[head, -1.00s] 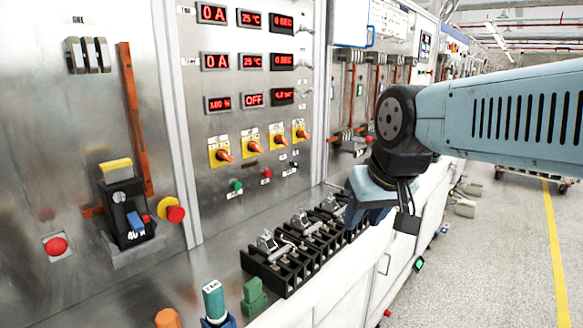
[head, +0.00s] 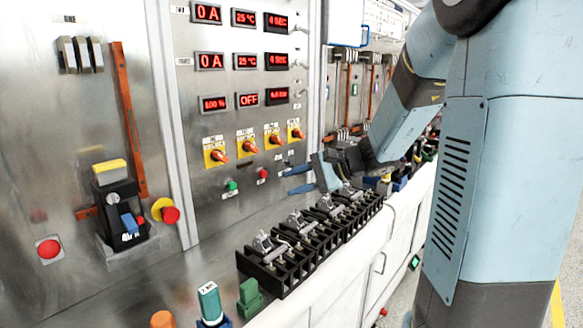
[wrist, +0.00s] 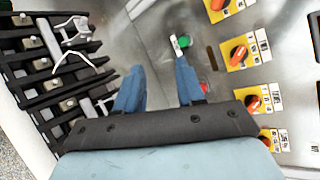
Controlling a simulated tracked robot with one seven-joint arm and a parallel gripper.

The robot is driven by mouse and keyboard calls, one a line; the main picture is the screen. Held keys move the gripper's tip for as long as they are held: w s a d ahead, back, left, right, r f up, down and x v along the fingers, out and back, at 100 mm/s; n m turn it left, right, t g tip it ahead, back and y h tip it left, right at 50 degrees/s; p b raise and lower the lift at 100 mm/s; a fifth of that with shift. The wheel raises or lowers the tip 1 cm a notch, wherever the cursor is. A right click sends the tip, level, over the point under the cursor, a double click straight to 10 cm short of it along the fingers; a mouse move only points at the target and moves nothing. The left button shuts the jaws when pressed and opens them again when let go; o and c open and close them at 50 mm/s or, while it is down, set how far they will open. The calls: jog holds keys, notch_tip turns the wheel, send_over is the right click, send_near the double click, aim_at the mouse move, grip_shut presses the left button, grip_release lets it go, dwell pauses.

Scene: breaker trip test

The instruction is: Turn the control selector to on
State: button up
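Several orange rotary selectors on yellow plates, such as the leftmost selector (head: 220,149) and the rightmost selector (head: 296,134), sit in a row on the steel panel. Their labels are too small to read, so I cannot tell which is the control selector. A display (head: 248,100) above them reads OFF. My gripper (head: 286,181) is open and empty, its blue fingers pointing at the panel below and right of the row. The wrist view shows a clear gap between the fingers (wrist: 160,72), with a selector (wrist: 239,53) to their right, apart from them.
A green button (head: 232,186) and a red button (head: 262,173) sit below the selectors. Black terminal blocks (head: 297,240) with metal levers line the bench under my gripper. A blue-and-black breaker (head: 126,212) and a red emergency button (head: 170,214) are at left.

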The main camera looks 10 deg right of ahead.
aim_at(292, 165)
jog(key=w+d+m+t, duration=0.1)
jog(key=w+d, duration=0.1)
jog(key=w, duration=0.1)
jog(key=w+d+f+m+t, duration=0.1)
jog(key=w+d+m+t, duration=0.1)
jog(key=w, duration=0.1)
jog(key=w+d+f+m+t, duration=0.1)
jog(key=w+d, duration=0.1)
jog(key=w, duration=0.1)
jog(key=shift+f+m+y, duration=0.25)
jog(key=shift+m+y, duration=0.05)
jog(key=shift+m, duration=0.1)
jog(key=w+d+f+m+t, duration=0.1)
jog(key=w+d, duration=0.1)
jog(key=w+d+f+m+t+h, duration=0.1)
jog(key=w+d+m+t, duration=0.1)
jog(key=d, duration=0.1)
jog(key=w+d+f+m+t+h, duration=0.1)
jog(key=w+d+t, duration=0.1)
jog(key=shift+d+f, duration=0.15)
jog(key=shift+d, duration=0.05)
jog(key=shift+w+m, duration=0.2)
jog(key=shift+m, duration=0.1)
jog(key=x, duration=1.3)
jog(key=shift+w+a+f, duration=0.1)
jog(key=shift+w, duration=0.1)
jog(key=shift+c, duration=0.2)
grip_shut()
